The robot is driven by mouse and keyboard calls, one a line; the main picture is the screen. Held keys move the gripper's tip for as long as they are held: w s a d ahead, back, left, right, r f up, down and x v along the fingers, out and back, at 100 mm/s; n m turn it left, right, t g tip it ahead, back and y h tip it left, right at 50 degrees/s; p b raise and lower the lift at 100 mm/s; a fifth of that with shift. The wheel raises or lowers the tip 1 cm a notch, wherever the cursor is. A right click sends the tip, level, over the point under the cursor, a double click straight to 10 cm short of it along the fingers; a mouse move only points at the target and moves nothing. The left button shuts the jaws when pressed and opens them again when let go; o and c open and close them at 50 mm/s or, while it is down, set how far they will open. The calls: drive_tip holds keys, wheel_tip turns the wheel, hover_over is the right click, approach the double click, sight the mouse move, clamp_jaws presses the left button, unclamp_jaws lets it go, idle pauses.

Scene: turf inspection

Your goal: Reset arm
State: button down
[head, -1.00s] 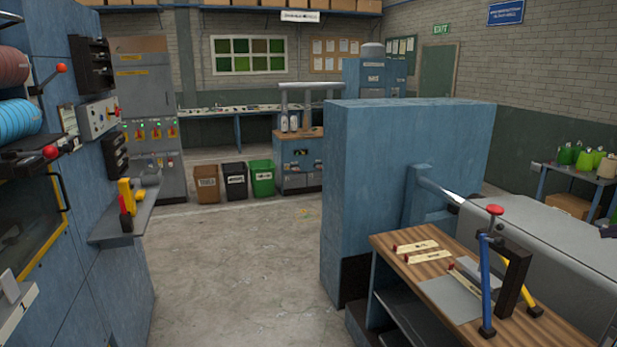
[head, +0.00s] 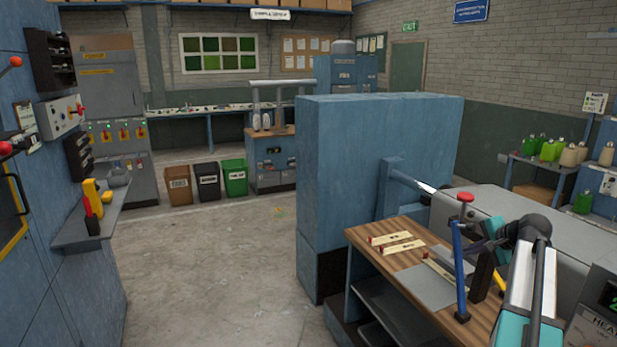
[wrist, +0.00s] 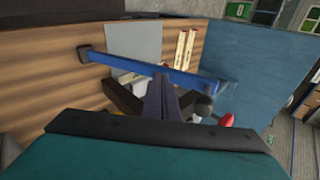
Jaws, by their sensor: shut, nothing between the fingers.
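My arm, with teal and white links, shows at the right of the head view, over the right end of a wooden-topped bench (head: 395,265). My gripper (wrist: 161,85) shows in the wrist view as dark fingers shut together with nothing between them. A blue bar (wrist: 140,66) crosses close by the fingers in that view; I cannot tell whether they touch. The same blue bar stands upright on the bench in the head view (head: 460,275). A red knob (head: 465,197) is above it.
Pale labelled strips (head: 397,246) and a grey plate (head: 425,285) lie on the bench. A large blue block (head: 375,160) stands behind it. A blue cabinet with a shelf (head: 95,220) is at left. Bins (head: 208,183) stand at the back. The floor between (head: 200,270) is clear.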

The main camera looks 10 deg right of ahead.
drive_tip(key=w+a+f+n+g+y+b, duration=0.15)
drive_tip(key=w+a+f, duration=0.25)
drive_tip(key=a+f, duration=0.85)
drive_tip(key=s+a+f+n+g+y+b, duration=0.1)
drive_tip(key=s+a+f+n+g, duration=0.15)
drive_tip(key=a+f, duration=1.15)
drive_tip(key=s+a+f+n+g+y+b, duration=0.2)
drive_tip(key=s+a+f+g, duration=0.1)
drive_tip(key=a+f, duration=1.1)
drive_tip(key=s+a+f+n+g+h+b, duration=0.1)
drive_tip(key=s+a+f+n+g, duration=0.1)
drive_tip(key=s+a+f, duration=0.55)
drive_tip(key=s+a+f+n+g+b, duration=0.1)
drive_tip(key=s+a+f+n+g, duration=0.2)
drive_tip(key=s+f, duration=0.8)
drive_tip(key=s+f+n+g+h, duration=0.1)
drive_tip(key=s+f+n, duration=0.1)
drive_tip(key=s, duration=0.6)
drive_tip(key=s+f+n+g+h, duration=0.2)
drive_tip(key=s+n, duration=0.3)
drive_tip(key=s, duration=0.4)
drive_tip(key=shift+s+f+b, duration=0.25)
drive_tip(key=shift+f+b, duration=0.1)
drive_tip(key=shift+f, duration=0.15)
